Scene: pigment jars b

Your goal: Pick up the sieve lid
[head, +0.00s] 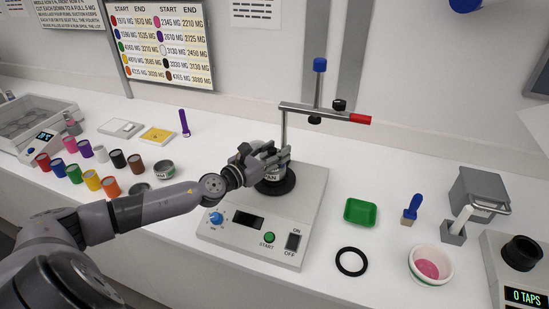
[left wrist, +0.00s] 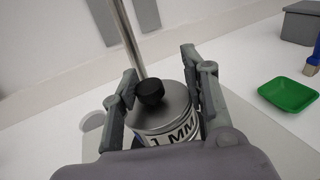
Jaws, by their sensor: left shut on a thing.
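The sieve lid (left wrist: 174,107) is a round metal top with a black knob (left wrist: 150,92), seen in the left wrist view. It sits on a metal sieve cylinder (left wrist: 182,133) marked "1 MM". My left gripper (head: 272,154) is shut on the lid, one finger on each side of it. In the head view my gripper hides most of the stack. The part marked "PAN" (head: 271,176) shows below it, over a black disc (head: 278,188) on the shaker base (head: 312,200). My right gripper is in neither view.
A post with a clamp arm and red handle (head: 358,118) stands just behind the stack. A green tray (head: 361,212), a black ring (head: 351,262), a brush (head: 411,208) and a bowl (head: 430,268) lie to the right. Several pigment jars (head: 92,180) stand left.

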